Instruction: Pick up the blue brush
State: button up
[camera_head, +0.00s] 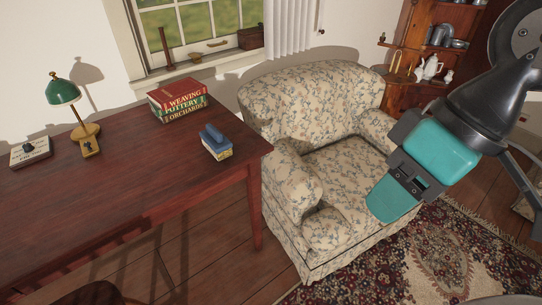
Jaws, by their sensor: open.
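The blue brush (213,137) lies on the right end of the dark wooden desk (110,200), close to the corner. It has a blue top and handle and pale bristles below with a yellowish band. My gripper (391,200), with teal parts, hangs at the right in front of the armchair seat. It is open and apart from the brush, well to the right of it. Its fingertips are only partly visible.
A stack of books (178,100) stands just behind and left of the brush. A green lamp (70,105) and another book (30,151) are at the far left. A floral armchair (310,95) stands between desk and gripper. The desk's front middle is clear.

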aim_at(220, 147)
jog(key=u, duration=1)
jog(key=i, duration=0.9)
jog(key=u, duration=0.15)
